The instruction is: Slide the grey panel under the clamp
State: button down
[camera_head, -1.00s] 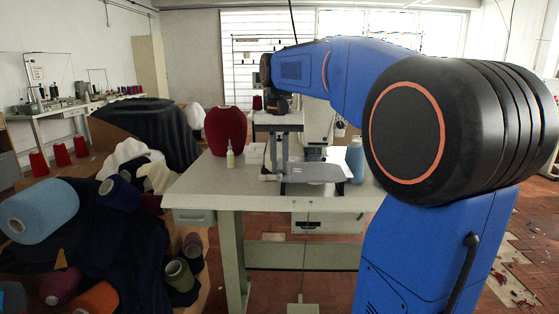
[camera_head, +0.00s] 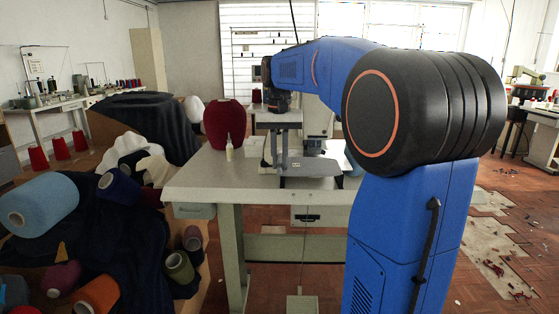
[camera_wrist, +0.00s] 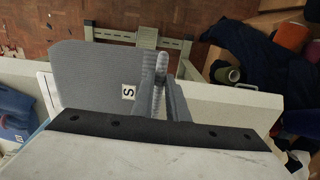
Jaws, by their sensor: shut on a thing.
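The grey panel (camera_head: 312,168) shows in the head view above the table, in front of the sewing machine. In the wrist view it is a flat grey sheet (camera_wrist: 95,75) with rounded corners and a small white label marked S. My gripper (camera_wrist: 161,72) is shut on the panel's edge near the label. In the head view my gripper (camera_head: 280,160) hangs at the panel's left side. The machine head (camera_head: 315,146) stands just behind the panel. The clamp cannot be made out clearly, and the gap between it and the panel cannot be told.
Yarn cones and dark cloth (camera_head: 100,225) lie at the left.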

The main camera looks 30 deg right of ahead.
aim_at(280, 158)
jog(key=shift+w+d, duration=0.55)
jog(key=shift+w, duration=0.25)
jog(key=shift+w+d, duration=0.55)
jog(key=shift+w, duration=0.25)
jog(key=shift+w+d, duration=0.55)
jog(key=shift+w, duration=0.25)
jog(key=shift+f, duration=0.2)
dwell(0.3)
jog(key=c, duration=1.7)
grip_release()
jog(key=shift+o, duration=0.2)
jog(key=shift+r, duration=0.15)
notch_tip(280, 158, up, 17)
jog(key=shift+a, duration=0.1)
